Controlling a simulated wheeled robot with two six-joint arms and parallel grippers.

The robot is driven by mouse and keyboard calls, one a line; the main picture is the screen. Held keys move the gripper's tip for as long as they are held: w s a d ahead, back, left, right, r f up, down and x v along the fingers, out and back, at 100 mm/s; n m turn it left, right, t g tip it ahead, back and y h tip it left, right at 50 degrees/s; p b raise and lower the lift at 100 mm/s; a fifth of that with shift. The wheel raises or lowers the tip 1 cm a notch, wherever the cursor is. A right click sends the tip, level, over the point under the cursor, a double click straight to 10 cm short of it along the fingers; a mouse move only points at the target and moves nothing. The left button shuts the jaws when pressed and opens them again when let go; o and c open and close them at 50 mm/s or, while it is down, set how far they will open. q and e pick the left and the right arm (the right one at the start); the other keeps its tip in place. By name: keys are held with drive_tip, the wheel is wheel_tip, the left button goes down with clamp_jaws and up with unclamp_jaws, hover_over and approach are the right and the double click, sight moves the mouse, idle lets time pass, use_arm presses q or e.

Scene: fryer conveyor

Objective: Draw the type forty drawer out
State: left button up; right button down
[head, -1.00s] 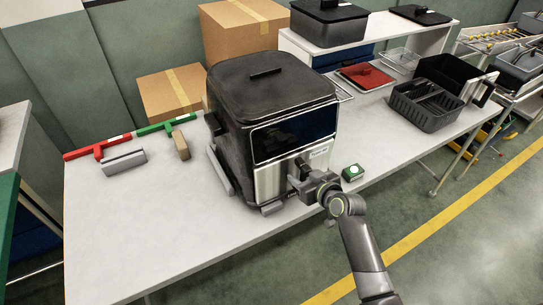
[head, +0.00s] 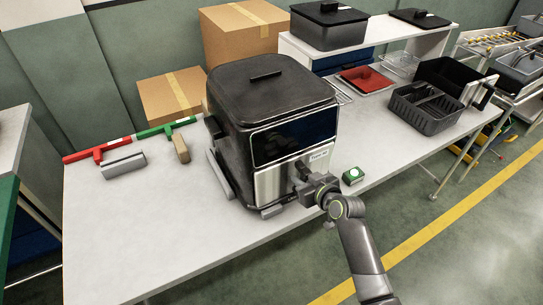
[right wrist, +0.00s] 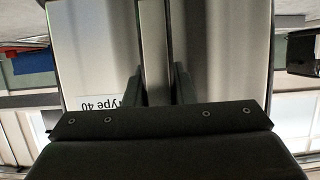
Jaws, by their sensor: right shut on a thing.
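The black fryer (head: 268,90) stands on the white table, with a dark glossy panel over a silver drawer front (head: 270,186). A "Type 40" label (head: 319,155) is at the drawer front's upper right; it shows upside down in the right wrist view (right wrist: 108,102). The drawer front looks flush with the fryer body. My right gripper (head: 303,180) is at the drawer front, its fingers (right wrist: 158,86) on both sides of the upright handle bar (right wrist: 154,45), shut on it. My left gripper is out of view.
A dark basket (head: 425,108) and a red-topped tray (head: 366,80) are farther right. Red (head: 98,151) and green (head: 165,128) T-shaped tools lie left. The table's front left is clear.

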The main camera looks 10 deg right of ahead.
drive_tip(key=shift+r, duration=0.15)
drive_tip(key=shift+s+d, duration=0.2)
drive_tip(key=shift+s, duration=0.4)
drive_tip(key=shift+s+d+p, duration=0.2)
drive_tip(key=shift+s+d, duration=0.15)
drive_tip(key=shift+s, duration=0.55)
drive_tip(key=shift+s+d+p, duration=0.2)
drive_tip(key=shift+s+d, duration=0.1)
drive_tip(key=shift+s, duration=0.55)
drive_tip(key=shift+s+d+p, duration=0.2)
drive_tip(key=shift+s+d, duration=0.15)
drive_tip(key=shift+s, duration=0.55)
drive_tip(key=c, duration=1.1)
unclamp_jaws()
drive_tip(key=shift+c, duration=0.2)
drive_tip(key=o, duration=0.3)
drive_tip(key=shift+f, duration=0.25)
drive_tip(key=shift+o, duration=0.2)
